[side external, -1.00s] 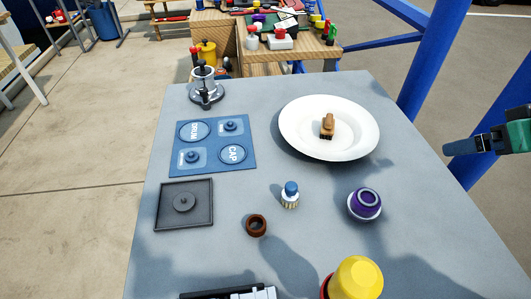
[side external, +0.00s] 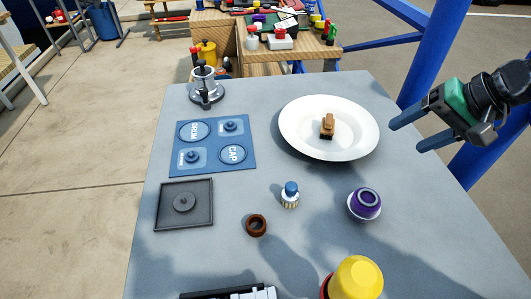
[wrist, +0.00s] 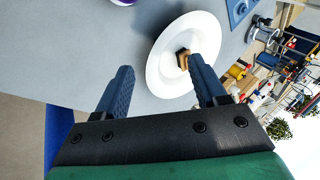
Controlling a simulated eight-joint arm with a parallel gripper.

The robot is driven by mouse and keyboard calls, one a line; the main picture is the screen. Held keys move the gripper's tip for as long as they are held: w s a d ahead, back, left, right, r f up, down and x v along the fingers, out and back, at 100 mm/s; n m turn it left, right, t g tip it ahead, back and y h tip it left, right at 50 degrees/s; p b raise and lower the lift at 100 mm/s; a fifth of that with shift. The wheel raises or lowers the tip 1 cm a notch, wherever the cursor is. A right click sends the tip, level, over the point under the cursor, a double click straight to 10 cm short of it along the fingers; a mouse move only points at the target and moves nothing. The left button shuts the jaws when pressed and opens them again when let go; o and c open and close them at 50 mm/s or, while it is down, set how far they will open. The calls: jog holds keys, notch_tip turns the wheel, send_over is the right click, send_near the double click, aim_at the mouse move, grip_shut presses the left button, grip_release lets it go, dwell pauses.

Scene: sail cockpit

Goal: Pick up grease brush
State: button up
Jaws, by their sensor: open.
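A small brown wooden-handled piece with a dark lower end (side external: 327,126), which looks like a brush, is on a white plate (side external: 295,139) at the back right of the table. In the wrist view it shows near the right finger (wrist: 183,58). A small blue-topped piece with a pale, bristle-like base (side external: 290,195) stands mid-table; it could also be a brush. My gripper (side external: 407,135) is open and empty, to the right of the plate and apart from it. In the wrist view my gripper (wrist: 160,64) has its fingers spread, the right fingertip overlapping the plate.
A purple cup-like piece (side external: 365,204), a brown ring (side external: 256,225) and a yellow-topped object (side external: 357,278) are at the front. A blue labelled mat (side external: 213,147), a dark square tray (side external: 164,209) and a metal device (side external: 205,95) are at the left. Blue posts (side external: 425,70) rise behind.

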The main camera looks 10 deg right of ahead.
aim_at(281, 204)
jog(key=a+f+m+g+y, duration=0.2)
jog(key=a+f+m+y, duration=0.1)
jog(key=a, duration=0.1)
jog(key=w+a+f+m+g+y, duration=0.1)
jog(key=a+f+m+g+y, duration=0.1)
jog(key=a, duration=0.3)
jog(key=w+a+f+m+g+y, duration=0.1)
jog(key=a+f+m+g+y, duration=0.2)
jog(key=a+f+m, duration=0.1)
jog(key=shift+w+a+y, duration=0.25)
jog(key=shift+a+y, duration=0.05)
jog(key=shift+a, duration=0.05)
jog(key=shift+s+a+f, duration=0.2)
jog(key=shift+f, duration=0.15)
jog(key=shift+s+a+f+m+g, duration=0.1)
jog(key=shift+a+f+m+g, duration=0.1)
jog(key=shift+m+g, duration=0.1)
jog(key=shift+x, duration=2.65)
jog(key=shift+r, duration=0.15)
grip_shut()
